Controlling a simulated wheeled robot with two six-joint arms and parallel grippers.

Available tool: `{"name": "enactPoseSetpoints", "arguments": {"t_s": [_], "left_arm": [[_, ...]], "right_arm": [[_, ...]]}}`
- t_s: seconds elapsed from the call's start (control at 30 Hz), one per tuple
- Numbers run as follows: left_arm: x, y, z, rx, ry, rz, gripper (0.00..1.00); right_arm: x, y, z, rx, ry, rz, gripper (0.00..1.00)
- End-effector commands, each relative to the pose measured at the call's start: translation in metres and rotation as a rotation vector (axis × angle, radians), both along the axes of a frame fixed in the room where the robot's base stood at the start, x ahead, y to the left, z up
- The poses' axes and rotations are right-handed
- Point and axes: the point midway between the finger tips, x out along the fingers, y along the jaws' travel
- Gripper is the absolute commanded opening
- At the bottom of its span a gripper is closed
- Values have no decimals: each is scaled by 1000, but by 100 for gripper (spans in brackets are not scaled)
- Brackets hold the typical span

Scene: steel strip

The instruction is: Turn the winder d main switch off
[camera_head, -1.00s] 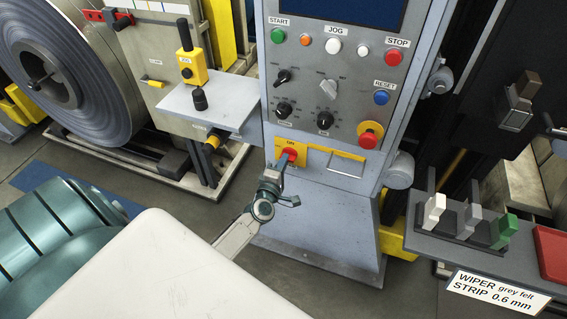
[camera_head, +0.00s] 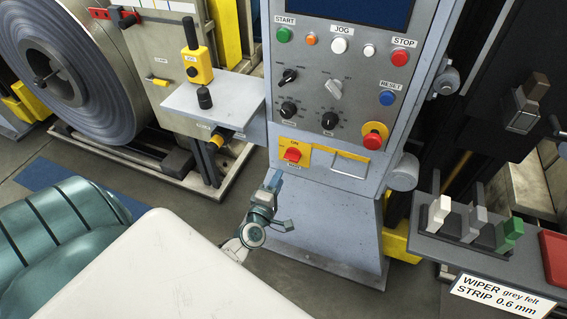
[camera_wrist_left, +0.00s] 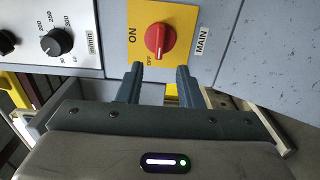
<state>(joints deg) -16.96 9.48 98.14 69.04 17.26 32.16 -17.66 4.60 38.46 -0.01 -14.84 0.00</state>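The main switch is a red rotary knob (camera_head: 292,155) on a yellow plate (camera_head: 306,150) low on the grey control cabinet. In the left wrist view the knob (camera_wrist_left: 160,40) sits between the words ON and OFF, with a MAIN label (camera_wrist_left: 202,40) beside the plate. Its grip bar looks turned toward the OFF side. My left gripper (camera_head: 273,181) is below and left of the knob, apart from it. In the left wrist view its two fingers (camera_wrist_left: 160,78) are spread with nothing between them. My right gripper is not in view. No winder name is readable.
The cabinet panel (camera_head: 350,80) carries several buttons and dials above the switch. A grey shelf (camera_head: 222,100) with a yellow control box (camera_head: 198,66) juts out on the left. A dark ledge (camera_head: 440,235) with several clips stands right. Floor between is open.

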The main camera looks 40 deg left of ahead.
Motion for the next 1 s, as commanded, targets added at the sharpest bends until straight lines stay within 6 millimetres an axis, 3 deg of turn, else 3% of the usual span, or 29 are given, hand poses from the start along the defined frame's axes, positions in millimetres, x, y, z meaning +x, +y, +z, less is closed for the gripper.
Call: {"name": "enactPoseSetpoints", "arguments": {"t_s": [0.23, 0.83, 0.93, 1.0], "left_arm": [[-26, -6, -1, -1, 1, 0, 33], [-27, -7, -1, 1, 1, -1, 33], [-29, -8, -15, 39, 36, -11, 33], [-32, -10, -41, 106, 101, -36, 33]], "right_arm": [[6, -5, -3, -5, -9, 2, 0], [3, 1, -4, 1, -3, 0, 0], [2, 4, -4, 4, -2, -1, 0], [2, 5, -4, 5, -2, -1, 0]]}}
